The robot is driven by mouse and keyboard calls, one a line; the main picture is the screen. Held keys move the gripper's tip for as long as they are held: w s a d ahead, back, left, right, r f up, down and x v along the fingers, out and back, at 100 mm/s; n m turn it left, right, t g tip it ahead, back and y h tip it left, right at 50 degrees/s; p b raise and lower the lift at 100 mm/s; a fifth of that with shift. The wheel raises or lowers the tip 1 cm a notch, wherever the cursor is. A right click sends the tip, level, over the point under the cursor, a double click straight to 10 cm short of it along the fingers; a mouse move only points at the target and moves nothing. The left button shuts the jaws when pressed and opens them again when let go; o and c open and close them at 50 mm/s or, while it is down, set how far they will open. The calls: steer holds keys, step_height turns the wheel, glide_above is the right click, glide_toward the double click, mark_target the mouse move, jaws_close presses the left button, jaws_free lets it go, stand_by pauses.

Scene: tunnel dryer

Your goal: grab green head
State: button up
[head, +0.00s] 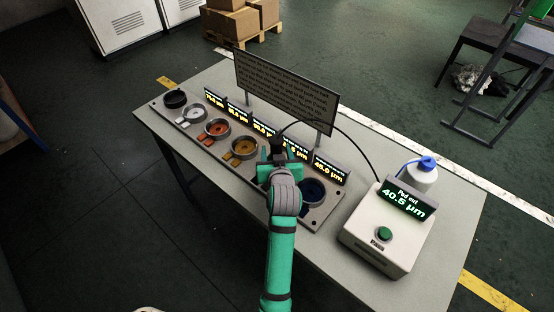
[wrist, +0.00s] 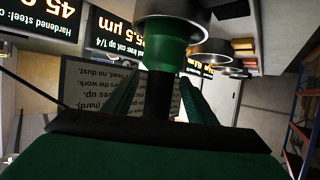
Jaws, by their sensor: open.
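The green head (wrist: 168,50) shows in the wrist view as a short green cylinder with a black stem. Its other end meets a round steel holder (wrist: 172,12). My gripper (wrist: 160,88) is open, with its green fingers on either side of the head's black stem. I cannot tell whether the fingers touch it. In the head view my gripper (head: 276,158) is over the row of holders, between the yellow-orange one (head: 243,147) and the dark blue one (head: 313,191). It hides the green head there.
The grey panel also holds black (head: 175,98), white (head: 193,114) and red-orange (head: 216,129) holders. A sign board (head: 285,90) and small displays stand behind. A gauge box (head: 378,243) reads "Pad out 40.5 µm"; a black cable (head: 362,147) arches from it. A blue-capped bottle (head: 422,178) stands behind.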

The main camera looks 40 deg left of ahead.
jaws_close()
steer(key=shift+r, duration=0.15)
